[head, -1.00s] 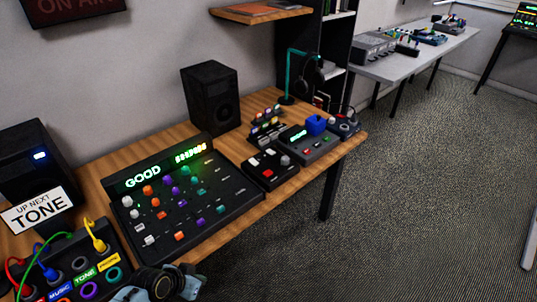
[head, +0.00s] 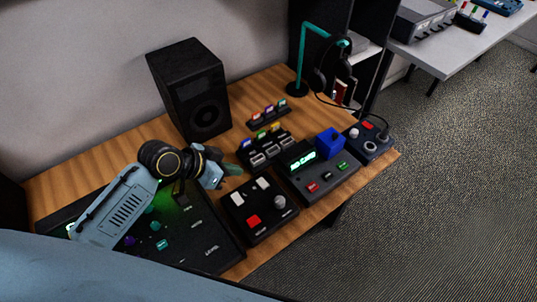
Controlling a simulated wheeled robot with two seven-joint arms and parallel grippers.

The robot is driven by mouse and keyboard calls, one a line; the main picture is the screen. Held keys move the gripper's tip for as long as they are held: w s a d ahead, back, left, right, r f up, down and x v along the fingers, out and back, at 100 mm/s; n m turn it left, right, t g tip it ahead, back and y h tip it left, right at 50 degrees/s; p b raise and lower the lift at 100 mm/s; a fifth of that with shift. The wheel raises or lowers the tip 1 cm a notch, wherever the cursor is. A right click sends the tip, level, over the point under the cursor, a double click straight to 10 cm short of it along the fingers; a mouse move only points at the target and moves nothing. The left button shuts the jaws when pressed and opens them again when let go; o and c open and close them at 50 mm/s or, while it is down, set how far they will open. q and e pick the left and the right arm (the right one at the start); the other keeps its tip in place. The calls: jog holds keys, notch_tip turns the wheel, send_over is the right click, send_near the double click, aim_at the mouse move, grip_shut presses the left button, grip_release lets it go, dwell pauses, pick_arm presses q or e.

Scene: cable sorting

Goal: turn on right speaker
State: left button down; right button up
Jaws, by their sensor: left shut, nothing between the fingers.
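The right speaker (head: 190,88) is a black box standing upright at the back of the wooden desk, left of centre in the head view. No lit light shows on its front. My left gripper (head: 232,172) is shut and empty. It is in front of the speaker, lower and a little to the right in the picture, over the desk near the mixer's right end, apart from the speaker. My left arm covers much of the mixer (head: 215,247). My right gripper is not in view.
A teal headphone stand (head: 300,60) stands behind. Bare desk (head: 130,150) lies left of the speaker.

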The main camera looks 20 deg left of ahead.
pick_arm(q)
jog(key=b, duration=0.1)
send_over(263, 183)
jog(key=s+a, duration=0.1)
jog(key=s, duration=0.1)
notch_tip(263, 183, down, 6)
jog(key=shift+a+f, duration=0.1)
jog(key=shift+f, duration=0.1)
jog(key=f, duration=0.2)
jog(key=f+b, duration=0.1)
jog(key=shift+w+d+f, duration=0.1)
jog(key=shift+d+f, duration=0.15)
jog(key=shift+d, duration=0.05)
jog(key=shift+f, duration=0.45)
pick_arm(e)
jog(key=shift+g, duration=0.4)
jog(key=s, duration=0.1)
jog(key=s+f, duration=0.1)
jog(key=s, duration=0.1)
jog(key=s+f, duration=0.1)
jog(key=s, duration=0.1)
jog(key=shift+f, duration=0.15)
